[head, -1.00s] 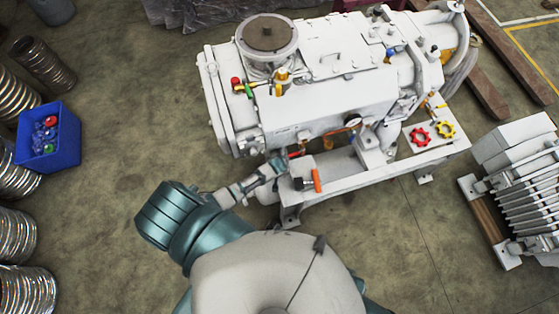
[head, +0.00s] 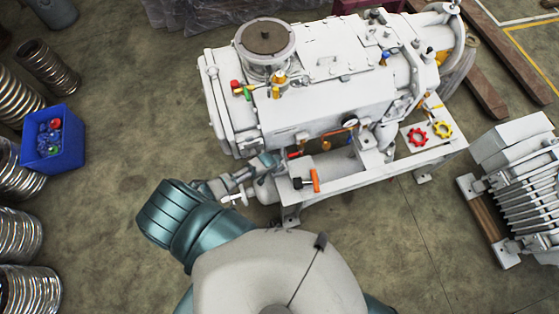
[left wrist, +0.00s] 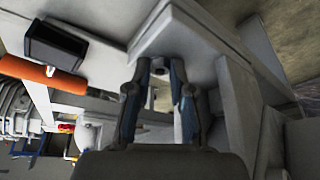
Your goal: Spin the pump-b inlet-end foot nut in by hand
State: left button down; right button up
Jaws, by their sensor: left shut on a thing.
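The white pump (head: 310,95) stands on a white frame in the middle of the head view. My left gripper (head: 273,160) reaches in low at its left end, beside the frame. In the left wrist view the two fingers (left wrist: 160,68) straddle a small dark nut (left wrist: 161,71) at a pale foot plate (left wrist: 185,48). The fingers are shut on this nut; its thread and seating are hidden. In the head view the nut is hidden by the pump and my gripper. My right gripper is not in view.
An orange-handled part (head: 315,180) sits on the frame close to the gripper; its orange handle also shows in the left wrist view (left wrist: 40,74). A white T-handle (head: 234,198) sticks out below my wrist. A blue bin (head: 52,150) stands at left on open floor.

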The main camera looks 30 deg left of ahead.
pick_arm(q)
jog(key=shift+w+a+r+m, duration=0.1)
jog(key=shift+w+a+m, duration=0.05)
jog(key=shift+m, duration=0.15)
jog(key=c, duration=1.2)
grip_release()
jog(key=shift+o, duration=0.9)
jog(key=v, duration=1.1)
jog(key=shift+s+r, duration=0.25)
jog(key=shift+r, duration=0.1)
jog(key=shift+a, duration=0.1)
